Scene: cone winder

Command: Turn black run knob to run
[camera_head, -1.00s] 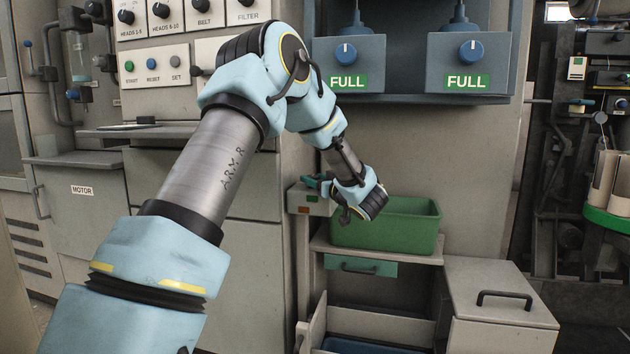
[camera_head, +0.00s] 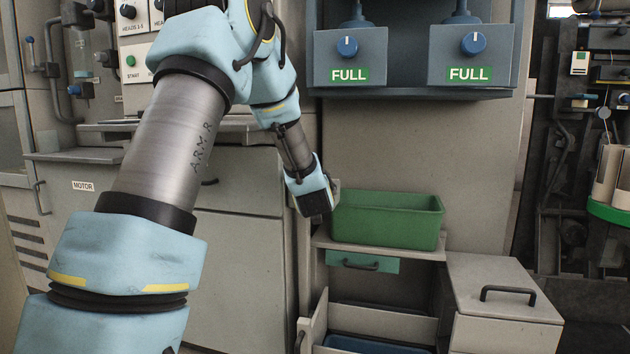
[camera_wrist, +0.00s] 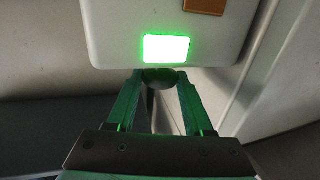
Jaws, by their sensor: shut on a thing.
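A pale control box (camera_wrist: 112,35) fills the top of the wrist view. A bright green lamp (camera_wrist: 166,49) glows on its face, and a dull orange square (camera_wrist: 204,5) sits higher up. The black knob (camera_wrist: 159,82) shows as a dark round shape just below the lamp. My gripper (camera_wrist: 160,75) has its green fingers on either side of this knob, shut on it. The knob's pointer and markings cannot be made out. In the head view my wrist hides the fingers, the knob and most of the box.
A green bin (camera_head: 388,222) stands on a ledge right beside my wrist. A drawer unit (camera_head: 505,300) with a black handle is at lower right. Two blue boxes marked FULL (camera_head: 348,60) hang above. The panel between them and the bin is clear.

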